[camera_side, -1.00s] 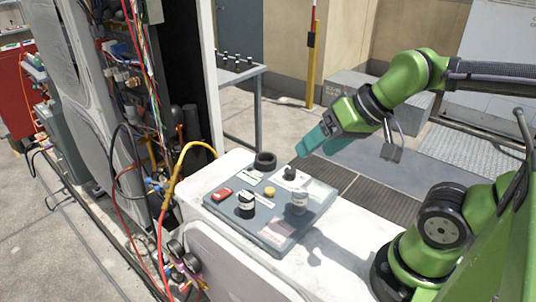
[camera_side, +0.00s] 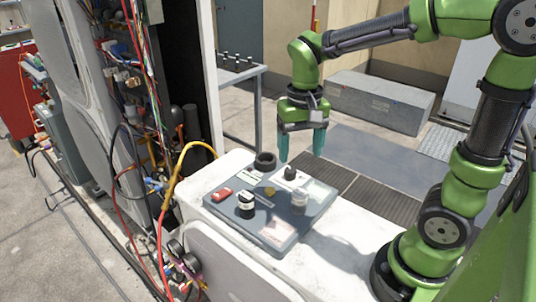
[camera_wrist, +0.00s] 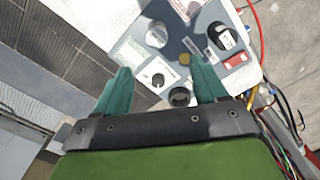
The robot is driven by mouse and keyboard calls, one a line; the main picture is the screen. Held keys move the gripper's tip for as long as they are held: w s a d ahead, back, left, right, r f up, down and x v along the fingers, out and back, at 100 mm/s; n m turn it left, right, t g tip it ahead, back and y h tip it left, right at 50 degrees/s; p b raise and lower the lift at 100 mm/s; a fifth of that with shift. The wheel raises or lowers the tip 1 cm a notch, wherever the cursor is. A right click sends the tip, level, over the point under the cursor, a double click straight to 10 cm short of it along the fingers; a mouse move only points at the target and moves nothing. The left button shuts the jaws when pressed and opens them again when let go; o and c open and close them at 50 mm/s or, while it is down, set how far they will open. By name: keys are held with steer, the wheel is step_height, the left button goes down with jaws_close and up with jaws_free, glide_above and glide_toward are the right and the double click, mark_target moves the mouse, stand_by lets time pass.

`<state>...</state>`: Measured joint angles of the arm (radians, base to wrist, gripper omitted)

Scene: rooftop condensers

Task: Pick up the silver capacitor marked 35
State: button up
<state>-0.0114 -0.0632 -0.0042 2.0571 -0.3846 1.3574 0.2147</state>
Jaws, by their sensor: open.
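The silver capacitor (camera_side: 299,198) stands upright on the right part of the blue-grey tray (camera_side: 284,240); its marking is too small to read. In the wrist view a round silver top, seemingly this capacitor (camera_wrist: 157,36), shows beyond the fingertips. My gripper (camera_side: 301,152) points down with teal fingers apart and empty, above and behind the tray. In the wrist view the gripper (camera_wrist: 160,62) has nothing between its fingers but the view of the tray below.
The tray also holds a black cylinder with a white band (camera_side: 246,203), a red item (camera_side: 221,194), a yellow piece (camera_side: 270,191), a black knob (camera_side: 290,173) and a black ring (camera_side: 265,160). The white unit top (camera_side: 335,236) is clear to the right. Cables hang at left.

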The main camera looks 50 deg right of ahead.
mark_target(300, 190)
step_height(300, 190, down, 8)
steer(key=f, duration=0.5)
steer(key=shift+s+d, duration=0.2)
steer(key=shift+s, duration=0.1)
steer(key=c, duration=1.2)
